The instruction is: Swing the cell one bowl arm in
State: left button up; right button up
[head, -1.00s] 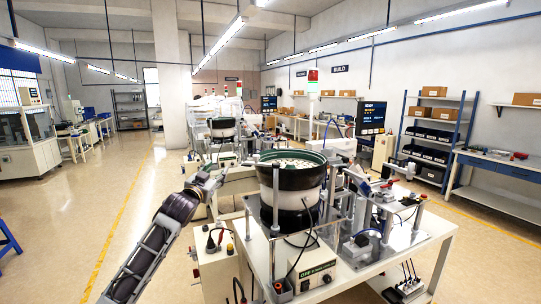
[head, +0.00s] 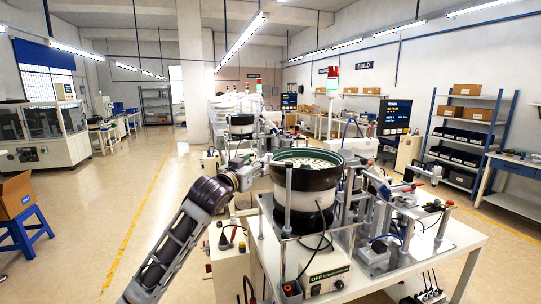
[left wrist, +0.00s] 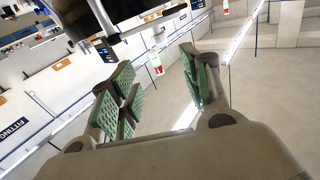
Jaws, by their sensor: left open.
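The nearest bowl feeder, with a dark bowl and green rim (head: 335,163), stands on the white cell table (head: 455,242). Pale parts lie inside the bowl. My left gripper (head: 264,160) is at the bowl's left side, close to the rim in the picture; I cannot tell whether it touches. In the left wrist view the left gripper (left wrist: 160,88) has its green-padded fingers apart with nothing between them. A dark form crosses the top of that view, and I cannot tell what it is. I cannot make out a separate bowl arm. My right gripper is not in view.
Metal posts (head: 288,200) and fixtures (head: 378,255) crowd the table around the bowl. A control cabinet (head: 230,262) stands left of it. A second bowl feeder (head: 241,122) is behind. A blue stool (head: 25,232) bears a cardboard box (head: 15,195).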

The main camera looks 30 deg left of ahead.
aim_at(268, 155)
pick_arm(q)
jog(key=shift+a+f+n, duration=0.15)
jog(key=shift+f+n, duration=0.15)
jog(key=shift+n, duration=0.1)
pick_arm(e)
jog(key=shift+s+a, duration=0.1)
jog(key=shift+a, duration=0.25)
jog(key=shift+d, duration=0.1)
pick_arm(q)
jog(key=shift+w+a+r+p, duration=0.1)
jog(key=shift+w+a+p, duration=0.4)
jog(key=shift+w, duration=1.55)
jog(key=shift+w+a+f+p, duration=0.15)
jog(key=shift+w+p, duration=0.65)
jog(key=shift+w, duration=1.2)
jog(key=shift+w+a+r+p, duration=0.15)
jog(key=shift+w+a+p, duration=0.35)
jog(key=shift+w, duration=1.55)
jog(key=shift+w+p, duration=0.35)
jog(key=shift+w, duration=0.4)
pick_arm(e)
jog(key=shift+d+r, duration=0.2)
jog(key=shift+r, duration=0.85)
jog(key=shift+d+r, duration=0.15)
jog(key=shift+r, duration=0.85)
pick_arm(q)
jog(key=shift+c, duration=0.3)
